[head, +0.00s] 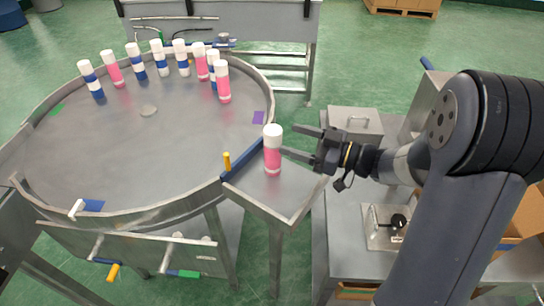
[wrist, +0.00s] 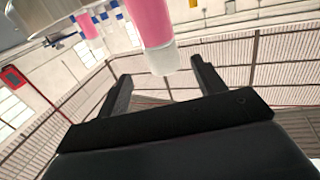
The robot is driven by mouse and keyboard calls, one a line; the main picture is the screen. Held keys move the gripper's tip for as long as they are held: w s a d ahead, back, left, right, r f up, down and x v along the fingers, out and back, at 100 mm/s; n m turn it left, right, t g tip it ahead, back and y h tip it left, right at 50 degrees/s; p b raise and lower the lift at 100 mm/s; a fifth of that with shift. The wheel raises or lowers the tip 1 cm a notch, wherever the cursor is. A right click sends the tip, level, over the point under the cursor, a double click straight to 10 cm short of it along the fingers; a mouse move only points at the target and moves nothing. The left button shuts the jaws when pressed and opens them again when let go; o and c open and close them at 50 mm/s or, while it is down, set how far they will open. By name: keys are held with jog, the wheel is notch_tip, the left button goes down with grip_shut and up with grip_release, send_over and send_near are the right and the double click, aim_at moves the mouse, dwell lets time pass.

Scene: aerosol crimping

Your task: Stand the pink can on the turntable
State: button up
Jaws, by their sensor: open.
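A pink can (head: 272,155) with a white cap stands upright on the small steel side shelf (head: 288,198) beside the turntable. The round steel turntable (head: 170,150) is at the left. My gripper (head: 290,140) is open and comes from the right, its fingers pointing at the can's upper part. In the wrist view the pink can (wrist: 152,25) appears upside down, lined up with the gap between the open fingers (wrist: 161,72). I cannot tell how far the fingertips reach around it. Nothing is gripped.
Several cans, some pink (head: 223,84) and some blue and white (head: 91,78), stand along the turntable's far side. A blue bar (head: 243,160) with a yellow peg (head: 227,161) lies between shelf and turntable. The turntable's near half is mostly clear.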

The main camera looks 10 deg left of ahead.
aim_at(267, 132)
jog(key=p+x, duration=0.1)
jog(key=x, duration=0.5)
jog(key=shift+s+a+r+p, duration=0.1)
jog(key=shift+a+r+p, duration=0.05)
jog(key=shift+a+p, duration=0.25)
jog(key=shift+a, duration=0.45)
jog(key=shift+c, duration=0.5)
grip_shut()
